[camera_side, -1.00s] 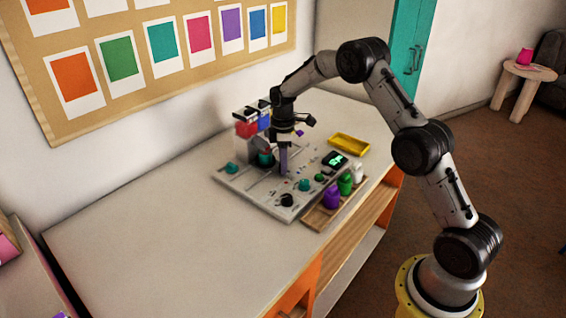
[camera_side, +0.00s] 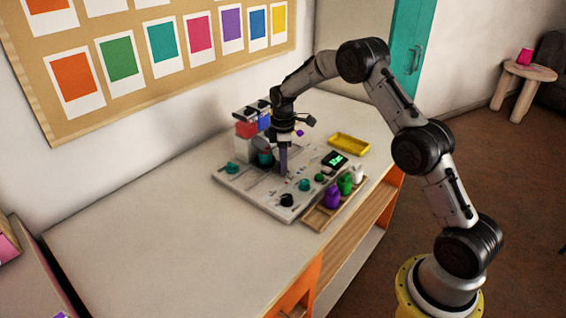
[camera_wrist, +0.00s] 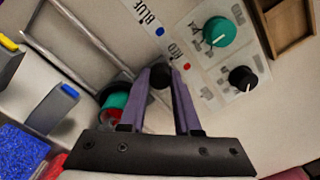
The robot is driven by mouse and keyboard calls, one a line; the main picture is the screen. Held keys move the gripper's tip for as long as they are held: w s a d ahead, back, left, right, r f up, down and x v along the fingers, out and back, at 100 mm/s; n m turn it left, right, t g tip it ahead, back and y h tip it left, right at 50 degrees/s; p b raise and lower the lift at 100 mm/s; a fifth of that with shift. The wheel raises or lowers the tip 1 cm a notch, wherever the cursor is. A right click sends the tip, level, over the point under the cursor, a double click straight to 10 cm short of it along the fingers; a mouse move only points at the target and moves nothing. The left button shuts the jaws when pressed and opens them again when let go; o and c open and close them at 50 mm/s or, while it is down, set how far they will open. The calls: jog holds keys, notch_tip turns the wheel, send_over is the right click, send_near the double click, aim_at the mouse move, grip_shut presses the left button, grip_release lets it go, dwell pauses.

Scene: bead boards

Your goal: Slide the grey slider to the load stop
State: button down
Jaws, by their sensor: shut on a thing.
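My gripper (camera_wrist: 161,70) has its two purple fingers closed around a small dark knob (camera_wrist: 160,79), which I take to be the grey slider's handle. The fingers hide most of it. In the side view, my gripper (camera_side: 284,172) is low over the middle of the pale grey board (camera_side: 245,188). The slider itself is hidden there by the fingers. Metal rails (camera_wrist: 88,35) run across the board to the left of the fingers in the wrist view. I cannot make out a load stop marking.
A teal-and-red cup (camera_wrist: 115,104) is close beside the left finger. A teal knob (camera_wrist: 218,31) and a black knob (camera_wrist: 242,78) stand at the right in the wrist view. Bead hoppers (camera_side: 246,130) rise behind. A wooden tray (camera_side: 322,215) and yellow tray (camera_side: 349,143) are nearby.

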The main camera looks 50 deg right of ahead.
jog(key=a, duration=0.9)
jog(key=shift+r, duration=0.1)
jog(key=c, duration=0.6)
grip_release()
jog(key=shift+a, duration=0.1)
jog(key=shift+r, duration=0.35)
notch_tip(320, 180, up, 13)
